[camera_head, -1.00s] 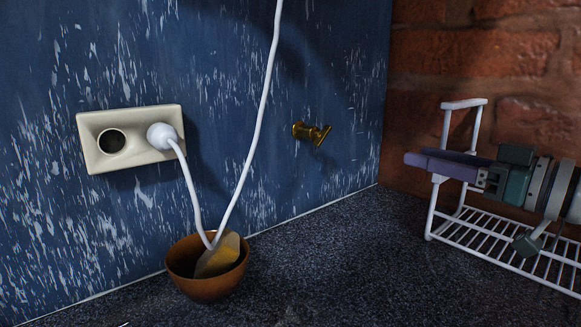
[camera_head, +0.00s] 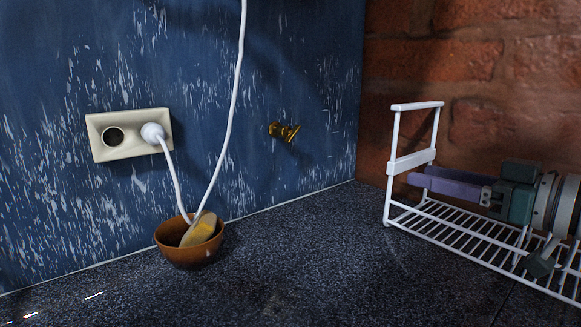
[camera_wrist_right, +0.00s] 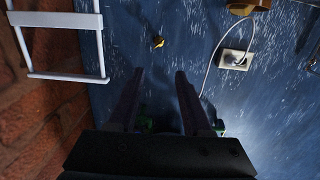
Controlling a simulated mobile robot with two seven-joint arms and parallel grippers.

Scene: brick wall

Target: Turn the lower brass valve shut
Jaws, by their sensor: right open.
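A single brass valve (camera_head: 284,131) sticks out of the blue wall in the head view, right of the white cable. It also shows in the right wrist view (camera_wrist_right: 158,42), beyond the fingertips. My right gripper (camera_head: 416,180) comes in from the right with purple fingers, by the white rack, well right of the valve. In the right wrist view its two fingers (camera_wrist_right: 158,72) are apart with nothing between them. The gripper does not touch the valve. My left gripper is not in view.
A white wire rack (camera_head: 415,106) stands near the brick wall, close to my right gripper. A cream socket plate (camera_head: 103,153) holds a white plug (camera_head: 153,132). Its cable (camera_head: 231,110) runs into a brown bowl (camera_head: 185,252) holding a yellowish sponge-like piece. The dark counter (camera_head: 310,250) is clear mid-frame.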

